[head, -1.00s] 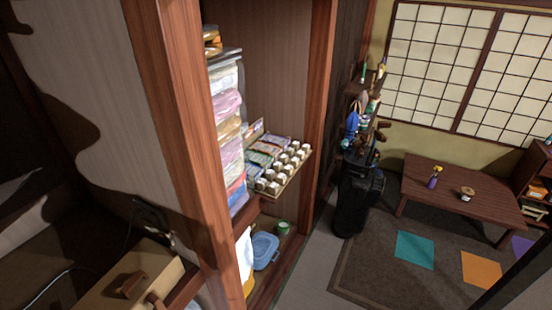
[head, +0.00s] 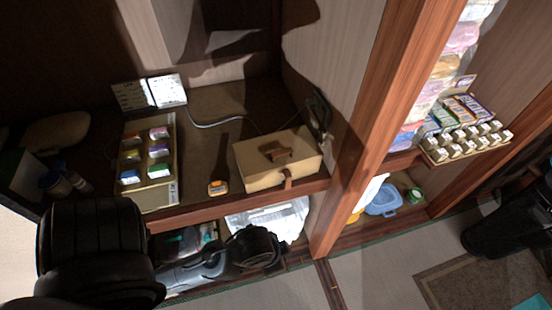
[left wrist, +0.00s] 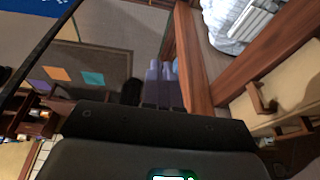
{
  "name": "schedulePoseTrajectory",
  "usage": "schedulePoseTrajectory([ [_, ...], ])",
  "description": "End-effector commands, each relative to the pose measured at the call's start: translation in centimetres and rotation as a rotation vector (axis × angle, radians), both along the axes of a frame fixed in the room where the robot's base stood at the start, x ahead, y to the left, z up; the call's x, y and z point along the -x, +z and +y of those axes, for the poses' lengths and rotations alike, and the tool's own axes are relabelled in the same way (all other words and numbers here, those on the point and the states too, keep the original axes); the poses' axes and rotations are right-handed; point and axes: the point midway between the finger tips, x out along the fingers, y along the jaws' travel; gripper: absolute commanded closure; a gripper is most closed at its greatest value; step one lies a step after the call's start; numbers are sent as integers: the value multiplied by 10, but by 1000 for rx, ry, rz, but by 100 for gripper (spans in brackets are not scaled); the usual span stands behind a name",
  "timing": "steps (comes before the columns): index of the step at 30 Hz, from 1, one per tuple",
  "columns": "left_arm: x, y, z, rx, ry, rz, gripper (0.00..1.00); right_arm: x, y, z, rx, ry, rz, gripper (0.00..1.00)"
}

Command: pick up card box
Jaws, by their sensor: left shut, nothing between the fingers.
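Small coloured boxes (head: 157,151) sit in rows in a shallow tan tray (head: 166,195) on the wooden shelf at left in the head view. More small boxes (head: 466,110) stand on a stepped rack at the right. I cannot tell which one is the card box. My left gripper shows in the left wrist view, its pale fingers (left wrist: 161,85) together with nothing between them, well away from any box. In the head view its fingers cannot be made out.
A tan case (head: 250,157) with a brown handle stands on the shelf beside a small orange-topped item (head: 218,188). A wooden post (head: 375,120) divides the shelves. A blue basin (head: 383,199) sits low at right.

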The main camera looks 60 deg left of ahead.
Motion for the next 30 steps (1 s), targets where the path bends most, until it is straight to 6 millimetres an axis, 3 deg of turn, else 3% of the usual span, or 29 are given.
schedulePoseTrajectory([
  [8, 0, 0, 0, 0, 0, 0, 100, 0, 0, 1, -3, -1, -1, 57],
  [19, 0, 0, 0, 0, 0, 0, 45, 0, 0, 2, -10, -6, -1, 57],
  [30, -4, 1, -1, 0, -11, -23, 45, 0, 1, 2, -10, -6, -1, 57],
])
